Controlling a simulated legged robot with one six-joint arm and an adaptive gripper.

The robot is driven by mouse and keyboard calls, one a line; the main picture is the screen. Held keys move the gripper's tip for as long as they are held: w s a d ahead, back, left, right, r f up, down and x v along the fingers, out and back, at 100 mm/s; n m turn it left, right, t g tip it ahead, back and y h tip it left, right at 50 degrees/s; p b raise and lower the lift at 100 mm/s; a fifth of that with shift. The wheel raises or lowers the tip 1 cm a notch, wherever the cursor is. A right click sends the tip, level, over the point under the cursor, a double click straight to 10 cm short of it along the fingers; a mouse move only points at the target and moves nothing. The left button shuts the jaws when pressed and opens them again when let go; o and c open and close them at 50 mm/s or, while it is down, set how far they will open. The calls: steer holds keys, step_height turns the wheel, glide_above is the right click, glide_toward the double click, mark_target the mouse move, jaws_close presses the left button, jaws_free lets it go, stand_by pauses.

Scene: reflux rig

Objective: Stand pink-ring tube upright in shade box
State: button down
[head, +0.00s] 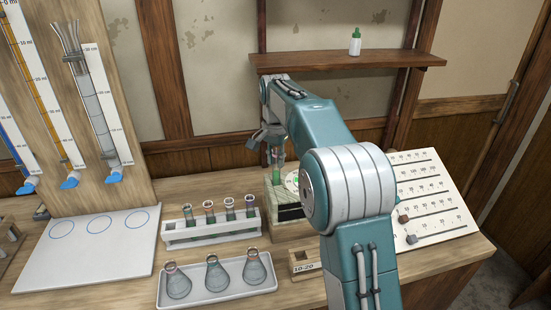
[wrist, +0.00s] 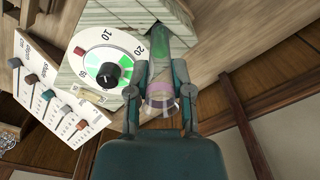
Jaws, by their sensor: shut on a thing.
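My gripper (wrist: 163,93) is shut on the pink-ring tube (wrist: 161,50), a clear tube with green liquid. Its pink ring sits between the fingers in the wrist view. The box's striped wood (wrist: 110,15) and a round dial (wrist: 108,72) show beside the tube in the wrist view. Whether the tube's lower end is inside the box or just above it, I cannot tell.
A white rack (head: 212,238) with several ringed tubes stands left of the box. A tray (head: 217,297) with three flasks lies in front. A slider panel (head: 432,190) stands to the right. A shelf (head: 345,61) holds a bottle.

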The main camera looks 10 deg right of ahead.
mark_target(276, 171)
steer(key=shift+f, duration=2.15)
steer(key=shift+c, duration=2.2)
jaws_free()
steer(key=shift+r, duration=0.1)
step_height(276, 171, up, 11)
steer(key=shift+a+f, duration=0.1)
steer(key=shift+r, duration=0.45)
